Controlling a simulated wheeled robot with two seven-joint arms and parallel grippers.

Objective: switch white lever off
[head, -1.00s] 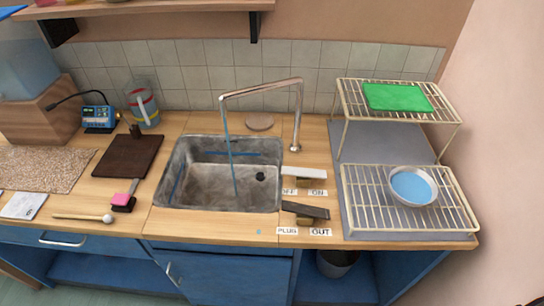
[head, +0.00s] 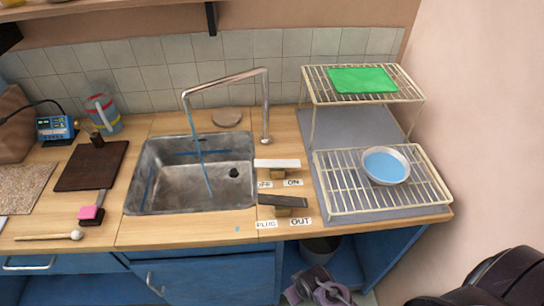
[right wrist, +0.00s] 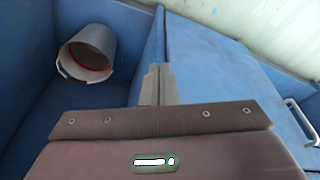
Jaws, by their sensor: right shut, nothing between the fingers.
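The white lever (head: 277,164) is a flat bar on a small block at the right of the sink, with an OFF label (head: 265,184) at its left and an ON label (head: 293,182) at its right. Its exact tilt is hard to tell. A blue stream (head: 199,150) runs from the tap (head: 266,105) into the sink. My right gripper (head: 318,284) is low in front of the counter, below and apart from the lever. In the right wrist view its fingers (right wrist: 157,70) are together and empty. My left gripper is out of view.
A dark lever (head: 283,200) with PLUG and OUT labels sits just in front of the white one. A wire rack (head: 335,205) with a blue-filled bowl (head: 386,166) stands at the right. A grey bucket (right wrist: 88,55) stands under the counter, beside blue cabinet fronts.

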